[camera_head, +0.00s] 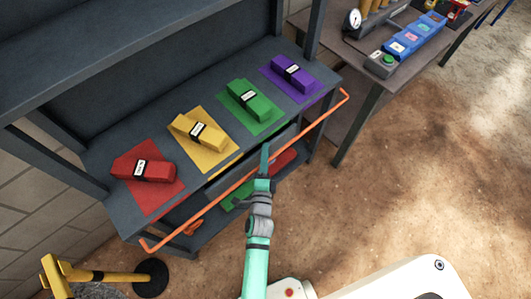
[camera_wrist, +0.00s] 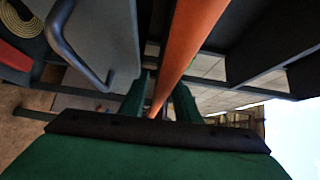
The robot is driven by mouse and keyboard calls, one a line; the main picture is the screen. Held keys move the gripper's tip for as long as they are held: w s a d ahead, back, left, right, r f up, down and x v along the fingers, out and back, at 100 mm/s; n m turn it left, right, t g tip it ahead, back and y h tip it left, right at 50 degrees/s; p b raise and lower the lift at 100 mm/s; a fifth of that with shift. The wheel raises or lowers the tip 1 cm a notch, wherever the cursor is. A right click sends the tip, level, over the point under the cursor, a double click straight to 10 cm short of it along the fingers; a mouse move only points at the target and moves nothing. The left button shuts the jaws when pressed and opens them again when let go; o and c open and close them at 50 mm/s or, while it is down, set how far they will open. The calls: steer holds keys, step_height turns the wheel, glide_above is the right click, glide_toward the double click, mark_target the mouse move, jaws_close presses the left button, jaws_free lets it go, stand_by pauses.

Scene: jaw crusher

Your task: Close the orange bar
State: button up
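The orange bar (camera_head: 320,118) runs slantwise along the front of the dark shelf rack, standing out from it, with bent ends at the lower left and upper right. My gripper (camera_head: 265,155) is at the middle of the bar, at the rack's front edge. In the wrist view the bar (camera_wrist: 186,40) comes down from the top and passes between my gripper's two green fingers (camera_wrist: 160,95). The fingers stand apart, one on each side of the bar. Whether either finger touches it is hard to tell.
The rack's shelf (camera_head: 112,203) carries red (camera_head: 145,170), yellow (camera_head: 198,132), green (camera_head: 248,98) and purple (camera_head: 292,72) blocks on coloured mats. A yellow post (camera_head: 60,275) stands lower left. A workbench (camera_head: 345,65) stands upper right. The floor (camera_head: 430,170) right of the rack is clear.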

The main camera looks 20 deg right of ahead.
steer(key=shift+w, duration=0.15)
jaws_close()
